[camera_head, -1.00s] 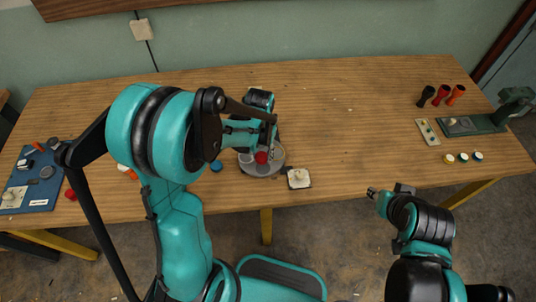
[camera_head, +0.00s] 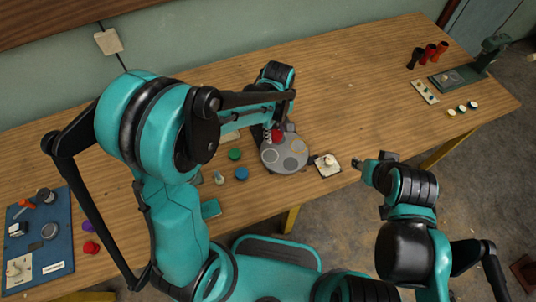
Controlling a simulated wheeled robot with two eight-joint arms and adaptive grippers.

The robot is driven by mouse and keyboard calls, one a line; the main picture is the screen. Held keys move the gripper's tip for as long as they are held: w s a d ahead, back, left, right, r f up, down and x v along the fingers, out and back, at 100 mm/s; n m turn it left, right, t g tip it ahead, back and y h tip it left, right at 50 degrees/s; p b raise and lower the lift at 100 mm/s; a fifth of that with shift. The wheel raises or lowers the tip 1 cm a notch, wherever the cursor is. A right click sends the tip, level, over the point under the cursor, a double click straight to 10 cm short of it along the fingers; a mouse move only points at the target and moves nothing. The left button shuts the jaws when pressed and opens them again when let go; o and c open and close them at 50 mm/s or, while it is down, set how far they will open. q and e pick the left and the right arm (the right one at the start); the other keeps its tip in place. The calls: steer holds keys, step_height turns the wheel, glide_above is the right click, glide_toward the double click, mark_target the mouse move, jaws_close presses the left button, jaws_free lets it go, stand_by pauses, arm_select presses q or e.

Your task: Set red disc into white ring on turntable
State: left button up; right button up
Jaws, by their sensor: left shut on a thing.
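The round grey turntable (camera_head: 270,166) lies on the wooden table in the middle of the head view, with several paler round spots on its top. I cannot tell which of them is the white ring. The red disc (camera_head: 278,137) shows at the turntable's back left part. My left gripper (camera_head: 272,136) is at the disc and shut on it; its fingers are small and partly hidden by my arm. I cannot tell whether the disc touches the turntable. My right gripper (camera_head: 359,164) is in front of the table's edge, away from the turntable; its finger opening is unclear.
A white switch plate (camera_head: 326,165) lies right of the turntable. Green (camera_head: 234,154) and blue (camera_head: 241,173) discs lie left of it. A blue board (camera_head: 40,240) with parts is at far left. Dark and red cups (camera_head: 428,54) stand at far right.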

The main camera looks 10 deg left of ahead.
arm_select(q)
steer(key=s+d+r+n, duration=0.1)
steer(key=d+r+n, duration=0.2)
steer(key=d+n, duration=0.6)
steer(key=n+b, duration=0.1)
steer(key=b, duration=0.3)
glide_above(270, 156)
step_height(270, 156, down, 7)
steer(key=shift+r, duration=0.1)
step_height(270, 156, down, 4)
steer(key=shift+f+b, duration=0.1)
steer(key=shift+b, duration=0.75)
